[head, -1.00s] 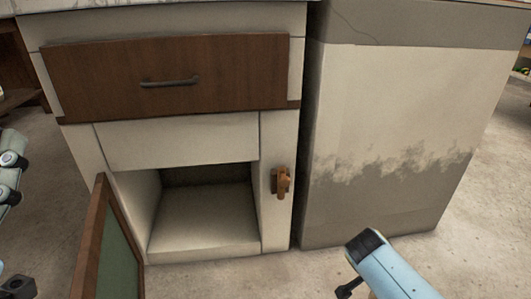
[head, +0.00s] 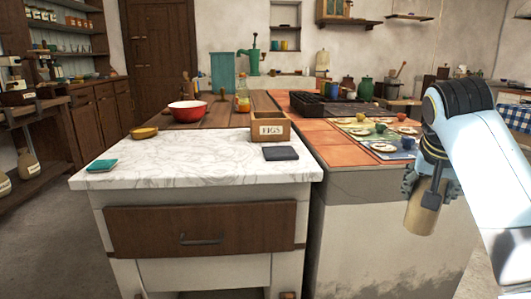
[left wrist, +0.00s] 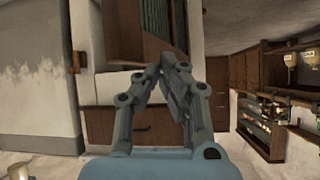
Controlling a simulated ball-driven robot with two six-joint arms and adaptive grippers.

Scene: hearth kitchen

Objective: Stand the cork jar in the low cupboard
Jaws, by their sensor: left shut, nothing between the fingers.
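The cork jar, a tan cylinder (head: 422,214), hangs slightly tilted in my right gripper (head: 425,192) at the right of the head view. The dark fingers are closed around its upper part. The low cupboard is under the marble-topped counter; only the top edge of its opening (head: 195,294) shows in the head view.
The marble counter (head: 215,170) holds a FIGS box (head: 270,128), a dark slab (head: 281,153), a teal item (head: 101,166) and a yellow dish (head: 144,132). A tiled counter with cups and plates adjoins on the right. Floor at the left (head: 50,240) is clear.

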